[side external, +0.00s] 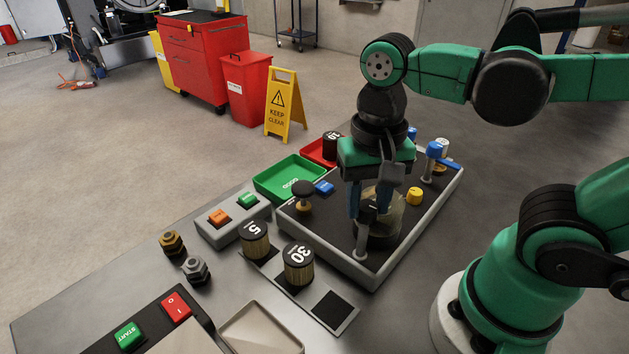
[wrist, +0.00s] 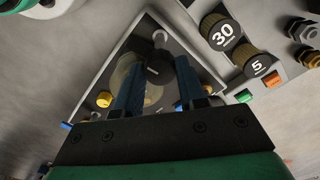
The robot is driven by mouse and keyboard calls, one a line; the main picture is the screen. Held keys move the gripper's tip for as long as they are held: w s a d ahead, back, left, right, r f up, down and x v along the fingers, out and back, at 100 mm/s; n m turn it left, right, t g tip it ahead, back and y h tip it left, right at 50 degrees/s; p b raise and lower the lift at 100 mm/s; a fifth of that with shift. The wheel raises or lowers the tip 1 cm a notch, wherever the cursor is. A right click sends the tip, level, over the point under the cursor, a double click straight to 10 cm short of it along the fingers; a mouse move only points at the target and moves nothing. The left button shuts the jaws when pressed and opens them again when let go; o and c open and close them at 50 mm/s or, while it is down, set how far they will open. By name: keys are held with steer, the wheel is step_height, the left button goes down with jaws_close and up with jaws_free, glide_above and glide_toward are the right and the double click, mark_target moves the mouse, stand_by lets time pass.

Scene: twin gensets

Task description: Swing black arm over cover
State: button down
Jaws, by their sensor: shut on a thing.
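My gripper (side external: 369,208) points down over the panel box (side external: 325,243), its two blue fingers shut on the black arm (side external: 376,208). In the wrist view the black arm (wrist: 158,70) shows between the fingertips (wrist: 160,66), with a small pale mark on it. A grey metal post (side external: 361,242) stands at the near corner of the box, close to the arm; its top also shows in the wrist view (wrist: 160,39). The round, see-through brownish cover (side external: 394,217) lies behind and under the fingers, partly hidden by them. I cannot tell how much of it the arm overlaps.
A black knob (side external: 303,189), a yellow knob (side external: 414,196) and a blue-topped post (side external: 431,160) stand on the box. Left are a green tray (side external: 288,179), a two-button box (side external: 234,222), and cylinders marked 5 (side external: 254,242) and 30 (side external: 298,265).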

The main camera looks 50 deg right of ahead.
mark_target(368, 205)
steer(key=n, duration=1.2)
steer(key=shift+n, duration=2.2)
steer(key=c, duration=0.5)
jaws_free()
steer(key=shift+r, duration=2.85)
